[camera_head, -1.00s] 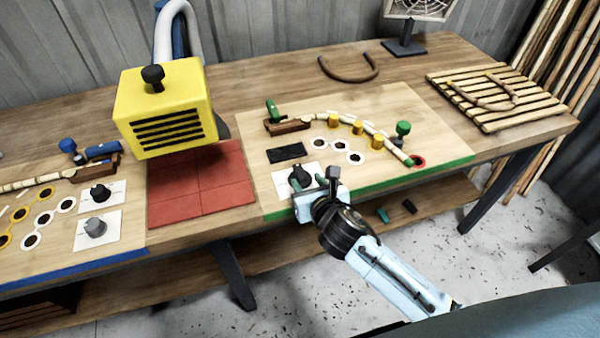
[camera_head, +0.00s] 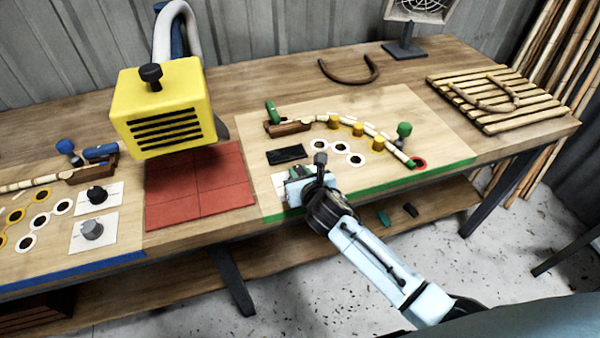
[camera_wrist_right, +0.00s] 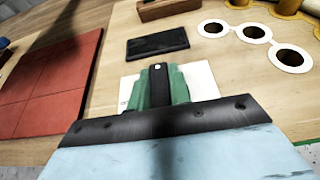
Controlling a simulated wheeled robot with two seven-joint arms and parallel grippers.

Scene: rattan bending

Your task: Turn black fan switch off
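The black knob switch (camera_wrist_right: 159,88) stands on a white plate (camera_wrist_right: 203,82), with a small pale mark on its near face. In the right wrist view my right gripper's green fingers (camera_wrist_right: 160,90) sit close on both sides of it and appear to grip it. In the head view my right gripper (camera_head: 298,178) is over this plate at the front of the right-hand board and hides the knob. A fan (camera_head: 415,12) in a square frame stands at the back right, partly cut off. My left gripper is not in view.
A black pad (camera_head: 287,154) lies behind the plate. A similar black knob (camera_head: 97,195) and a grey knob (camera_head: 91,230) are at the left station. A yellow box (camera_head: 165,107) hangs over red tiles (camera_head: 198,185). Pegs with bent rattan (camera_head: 375,128) stand to the right.

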